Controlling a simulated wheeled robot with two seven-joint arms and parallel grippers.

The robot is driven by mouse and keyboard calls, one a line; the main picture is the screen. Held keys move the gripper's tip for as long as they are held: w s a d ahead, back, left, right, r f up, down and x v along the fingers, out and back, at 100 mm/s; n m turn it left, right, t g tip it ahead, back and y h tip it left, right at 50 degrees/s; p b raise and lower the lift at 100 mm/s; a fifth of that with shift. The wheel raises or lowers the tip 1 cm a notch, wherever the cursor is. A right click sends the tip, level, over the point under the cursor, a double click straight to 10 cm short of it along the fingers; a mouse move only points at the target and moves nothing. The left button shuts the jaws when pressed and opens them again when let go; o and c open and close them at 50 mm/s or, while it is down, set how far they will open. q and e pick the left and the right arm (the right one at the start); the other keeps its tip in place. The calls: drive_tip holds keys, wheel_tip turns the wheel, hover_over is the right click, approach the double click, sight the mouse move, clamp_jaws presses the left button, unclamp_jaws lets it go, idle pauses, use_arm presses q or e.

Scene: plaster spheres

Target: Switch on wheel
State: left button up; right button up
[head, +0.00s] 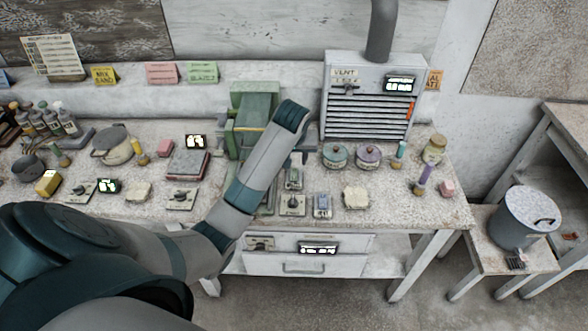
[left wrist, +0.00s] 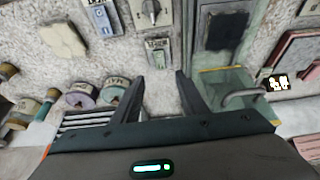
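A green machine (head: 247,112) stands at the back middle of the bench, partly hidden by my left arm; its green base and a curved handle show in the left wrist view (left wrist: 228,82). In front of it are a small grey-green switch box (head: 293,179), a rotary-knob plate (head: 292,204) and a blue-grey rocker switch (head: 322,205). I cannot read which one is labelled for the wheel. My left gripper (left wrist: 159,76) is open and empty, fingers apart, with the small switch box (left wrist: 158,50) just beyond the fingertips. My right gripper is not in view.
A louvred vent box (head: 366,105) with a duct stands right of the machine. Two round lidded tins (head: 335,155) (head: 368,156) sit before it. Other knob plates (head: 182,199) lie to the left. A bucket (head: 525,215) stands on a stool at right.

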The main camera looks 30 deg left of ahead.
sight(294, 173)
use_arm(q)
drive_tip(key=p+x, duration=0.2)
drive_tip(key=x, duration=0.9)
drive_tip(key=shift+w+a+f, duration=0.1)
drive_tip(key=shift+f, duration=0.25)
